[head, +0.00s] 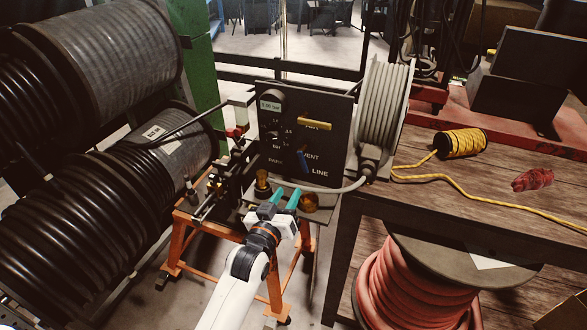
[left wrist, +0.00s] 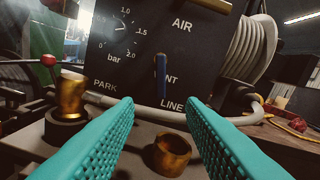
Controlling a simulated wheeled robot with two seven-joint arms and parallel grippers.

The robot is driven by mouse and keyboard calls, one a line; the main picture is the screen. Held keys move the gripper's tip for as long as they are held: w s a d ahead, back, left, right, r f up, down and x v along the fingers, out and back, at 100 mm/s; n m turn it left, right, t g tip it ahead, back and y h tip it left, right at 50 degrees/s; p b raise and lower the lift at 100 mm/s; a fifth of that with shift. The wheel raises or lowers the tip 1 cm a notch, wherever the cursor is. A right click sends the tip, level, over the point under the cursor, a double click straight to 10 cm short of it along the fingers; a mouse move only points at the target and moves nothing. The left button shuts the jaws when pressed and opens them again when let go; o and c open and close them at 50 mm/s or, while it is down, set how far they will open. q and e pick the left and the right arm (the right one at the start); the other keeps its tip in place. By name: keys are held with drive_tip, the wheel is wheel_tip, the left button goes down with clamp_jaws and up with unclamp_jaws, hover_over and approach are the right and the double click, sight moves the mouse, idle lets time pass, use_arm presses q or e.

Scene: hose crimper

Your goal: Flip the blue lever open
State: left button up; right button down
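The blue lever (head: 303,160) is on the dark panel (head: 291,97), below the yellow handle (head: 314,123). In the left wrist view, the lever (left wrist: 160,75) stands nearly upright and hides part of the word VENT, between the PARK and LINE labels. My left gripper (head: 286,197) is in front of and below the lever, over the crimper's bench. Its two teal fingers (left wrist: 160,104) are spread apart with nothing between them, and the lever shows beyond them, apart from them. My right gripper is in neither view.
A brass fitting (left wrist: 72,98) stands left of my fingers and an open copper-coloured cup (left wrist: 172,152) sits low between them. A red-knobbed lever (left wrist: 48,60) is at the left. A grey hose reel (head: 383,105) stands right of the panel, with its hose crossing below.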

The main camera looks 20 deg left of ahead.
sight(303, 168)
use_arm(q)
drive_tip(key=w, duration=0.6)
drive_tip(key=w+p, duration=0.1)
drive_tip(key=w, duration=0.2)
drive_tip(key=shift+w+d, duration=0.25)
drive_tip(key=shift+w+f, duration=0.1)
drive_tip(key=shift+w, duration=0.55)
drive_tip(key=shift+c, duration=0.6)
